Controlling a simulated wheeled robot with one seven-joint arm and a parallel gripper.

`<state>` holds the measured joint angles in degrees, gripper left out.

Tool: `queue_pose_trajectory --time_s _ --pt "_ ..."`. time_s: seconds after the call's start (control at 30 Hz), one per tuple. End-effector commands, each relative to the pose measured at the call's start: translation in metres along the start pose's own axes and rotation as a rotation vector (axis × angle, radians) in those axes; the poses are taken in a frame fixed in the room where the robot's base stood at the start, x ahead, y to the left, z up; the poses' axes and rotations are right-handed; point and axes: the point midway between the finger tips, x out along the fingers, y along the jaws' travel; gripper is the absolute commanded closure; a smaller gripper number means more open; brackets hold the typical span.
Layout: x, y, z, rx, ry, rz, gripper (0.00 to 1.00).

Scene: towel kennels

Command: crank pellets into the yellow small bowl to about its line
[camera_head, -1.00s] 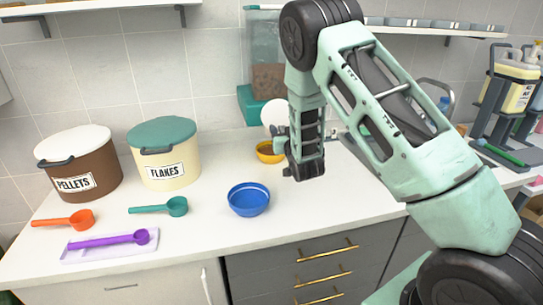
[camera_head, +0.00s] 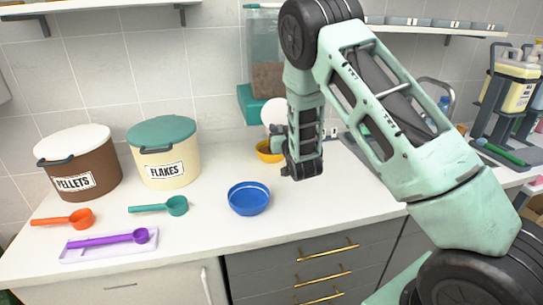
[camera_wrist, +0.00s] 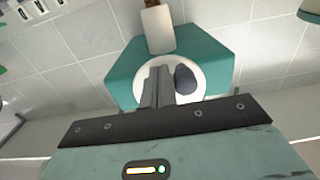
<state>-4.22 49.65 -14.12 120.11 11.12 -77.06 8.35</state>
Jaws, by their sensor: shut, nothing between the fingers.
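The yellow small bowl (camera_head: 266,155) stands at the back of the counter, partly hidden by my gripper; its line and fill level cannot be made out. Above it is the teal dispenser (camera_head: 250,103) with a clear hopper (camera_head: 264,65) holding brown pellets. Its round white crank disc (camera_head: 272,109) faces the room; in the wrist view the disc (camera_wrist: 197,90) carries a dark knob (camera_wrist: 185,79). My gripper (camera_head: 279,143) is in front of the dispenser. In the wrist view its fingers (camera_wrist: 155,86) are shut and empty, beside the knob; contact cannot be told.
A blue bowl (camera_head: 248,198) stands nearer the front. The pellets bin (camera_head: 95,165) and flakes bin (camera_head: 165,155) stand at left, with orange (camera_head: 68,219), teal (camera_head: 165,206) and purple (camera_head: 115,239) scoops before them. The counter right of the blue bowl is clear.

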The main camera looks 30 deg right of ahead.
Motion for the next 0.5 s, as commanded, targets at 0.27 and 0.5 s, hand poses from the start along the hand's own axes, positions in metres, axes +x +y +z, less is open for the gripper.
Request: queue_pose_trajectory --time_s 0.27,0.5 --pt "-0.0001 -0.005 0.0008 0.001 0.0 0.0 1.0" --pt "-0.0001 -0.0089 0.001 0.002 0.0 -0.002 1.0"
